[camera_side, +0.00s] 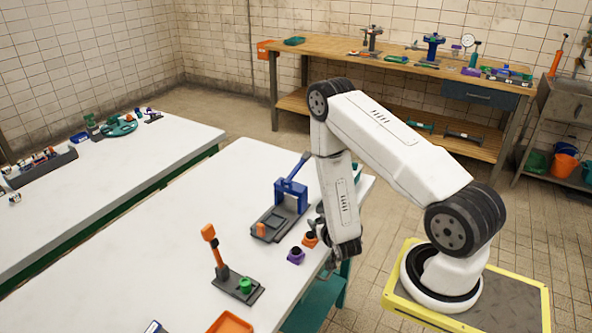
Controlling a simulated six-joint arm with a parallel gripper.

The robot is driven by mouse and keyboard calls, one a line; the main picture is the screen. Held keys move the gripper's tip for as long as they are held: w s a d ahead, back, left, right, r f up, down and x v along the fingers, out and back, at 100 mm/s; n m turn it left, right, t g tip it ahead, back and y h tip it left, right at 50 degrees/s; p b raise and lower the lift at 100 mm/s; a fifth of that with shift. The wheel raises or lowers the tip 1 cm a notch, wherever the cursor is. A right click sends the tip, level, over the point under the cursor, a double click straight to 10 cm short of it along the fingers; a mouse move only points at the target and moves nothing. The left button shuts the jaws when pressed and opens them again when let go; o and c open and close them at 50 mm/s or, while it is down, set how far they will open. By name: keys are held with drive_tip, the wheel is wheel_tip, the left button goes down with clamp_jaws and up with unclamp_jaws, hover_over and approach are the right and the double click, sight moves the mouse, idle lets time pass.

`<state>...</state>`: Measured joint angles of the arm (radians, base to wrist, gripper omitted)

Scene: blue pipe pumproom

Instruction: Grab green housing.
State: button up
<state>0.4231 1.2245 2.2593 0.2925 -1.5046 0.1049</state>
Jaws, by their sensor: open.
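A small green housing (245,286) sits on the dark base of a fixture (229,284) with an upright orange-handled lever, near the front of the white table. My gripper (323,243) is at the table's right edge, low, to the right of and farther back than the green housing. It is open and apart from the green housing. Its fingers are small and partly hidden by my wrist, so I cannot make out the gap between them.
An orange part (310,240) and a purple part (296,256) stand close to my gripper. A blue press (290,194) stands behind them, with an orange piece (261,230) on its base. An orange tray (230,323) lies at the front. The table's left half is clear.

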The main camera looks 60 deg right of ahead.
clamp_jaws()
drive_tip(key=shift+r, duration=0.1)
wheel_tip(320, 180, up, 10)
idle(1.1)
idle(0.6)
